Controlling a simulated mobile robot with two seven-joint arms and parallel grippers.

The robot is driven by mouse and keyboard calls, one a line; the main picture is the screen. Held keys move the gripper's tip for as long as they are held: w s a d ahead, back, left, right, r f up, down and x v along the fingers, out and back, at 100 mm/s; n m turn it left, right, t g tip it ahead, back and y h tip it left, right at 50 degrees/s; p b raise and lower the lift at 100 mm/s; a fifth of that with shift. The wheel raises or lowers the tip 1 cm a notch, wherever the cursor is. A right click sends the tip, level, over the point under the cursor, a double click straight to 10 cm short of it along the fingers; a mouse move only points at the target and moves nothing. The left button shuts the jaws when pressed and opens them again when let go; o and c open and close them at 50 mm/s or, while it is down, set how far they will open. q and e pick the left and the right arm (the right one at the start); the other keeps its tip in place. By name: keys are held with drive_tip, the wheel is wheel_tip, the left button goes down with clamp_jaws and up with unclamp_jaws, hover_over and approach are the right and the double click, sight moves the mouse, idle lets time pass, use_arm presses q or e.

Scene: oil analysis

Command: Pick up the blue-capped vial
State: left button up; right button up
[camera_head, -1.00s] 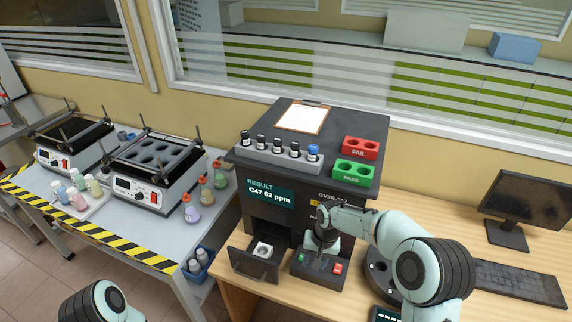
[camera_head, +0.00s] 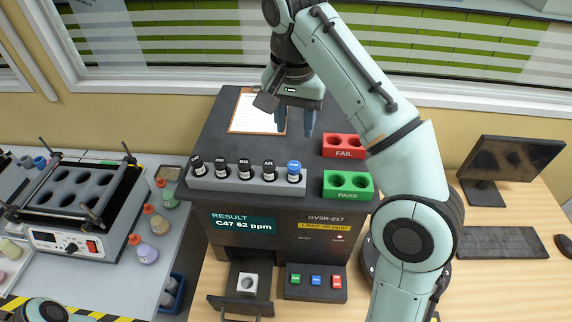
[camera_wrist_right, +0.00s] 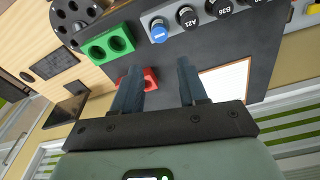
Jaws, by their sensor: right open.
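The blue-capped vial (camera_head: 294,170) stands upright at the right end of a grey rack (camera_head: 245,184) on top of the dark analyser. Black-capped vials (camera_head: 244,168) fill the rack's other places. My right gripper (camera_head: 295,131) is open and empty, above the analyser top and behind the rack. In the wrist view its two fingers (camera_wrist_right: 159,62) are spread with nothing between them. My left gripper is not in view; only a bit of the left arm shows at the lower left.
A red FAIL block (camera_head: 343,153) and green PASS block (camera_head: 322,184) with empty holes stand right of the rack. A clipboard (camera_head: 246,122) lies behind it. The analyser's drawer (camera_head: 228,302) is open. A monitor (camera_head: 505,180) stands at the right.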

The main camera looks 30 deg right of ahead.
hover_over(294, 165)
wheel_tip(294, 165, down, 7)
drive_tip(key=shift+d+f, duration=0.1)
drive_tip(key=shift+f, duration=2.7)
clamp_jaws()
drive_tip(key=shift+r, duration=0.1)
